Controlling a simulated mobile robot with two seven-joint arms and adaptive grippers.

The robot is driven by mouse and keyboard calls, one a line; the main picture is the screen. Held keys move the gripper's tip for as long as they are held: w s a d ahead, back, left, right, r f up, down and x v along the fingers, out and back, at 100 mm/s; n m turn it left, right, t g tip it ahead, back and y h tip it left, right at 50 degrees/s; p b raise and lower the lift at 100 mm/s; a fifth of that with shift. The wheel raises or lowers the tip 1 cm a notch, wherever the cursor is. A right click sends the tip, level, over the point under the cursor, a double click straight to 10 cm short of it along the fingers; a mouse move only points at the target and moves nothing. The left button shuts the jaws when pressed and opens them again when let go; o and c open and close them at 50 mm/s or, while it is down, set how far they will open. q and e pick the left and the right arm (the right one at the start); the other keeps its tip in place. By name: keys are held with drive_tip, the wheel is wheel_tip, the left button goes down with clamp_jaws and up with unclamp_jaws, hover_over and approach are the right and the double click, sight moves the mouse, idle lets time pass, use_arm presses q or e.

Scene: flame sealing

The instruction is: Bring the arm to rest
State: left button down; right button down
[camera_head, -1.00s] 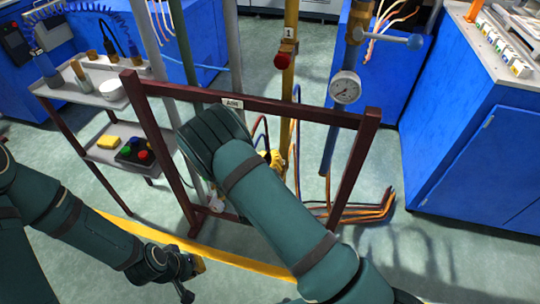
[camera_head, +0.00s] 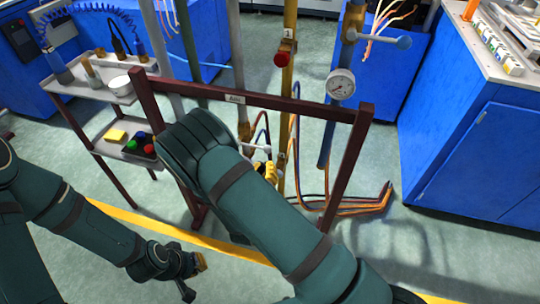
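My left gripper (camera_head: 193,274) hangs low at the bottom left, above the floor near the yellow floor line. It is small and dark with a yellow-orange part at its tip, and nothing is visibly held. Whether its fingers are open or shut is unclear. My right arm rises from the bottom right, bends in front of the dark red frame (camera_head: 268,104) and hides its own wrist. Yellow parts (camera_head: 264,172) show just behind that arm, near the yellow pipe (camera_head: 288,90). I cannot tell whether they belong to my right gripper.
A pressure gauge (camera_head: 340,84) sits on the blue pipe behind the frame. Blue cabinets (camera_head: 478,150) stand at right. Hoses (camera_head: 362,206) lie on the floor.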

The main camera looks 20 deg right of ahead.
drive_tip(key=shift+s+a+f, duration=0.1)
drive_tip(key=shift+s+a, duration=0.25)
drive_tip(key=shift+s, duration=0.1)
drive_tip(key=s+f+m+g+y, duration=0.1)
drive_tip(key=s+f+g+y, duration=0.25)
drive_tip(key=f, duration=0.25)
drive_tip(key=s+f+m+g+y, duration=0.1)
drive_tip(key=s+f+g+y, duration=0.1)
drive_tip(key=f+g+y, duration=0.4)
drive_tip(key=s+a+n+g+y, duration=0.2)
drive_tip(key=s+a+g+y, duration=0.2)
drive_tip(key=s, duration=0.7)
drive_tip(key=shift+s+a+r+g, duration=0.2)
drive_tip(key=shift+s+a+g, duration=0.1)
drive_tip(key=shift+g, duration=0.25)
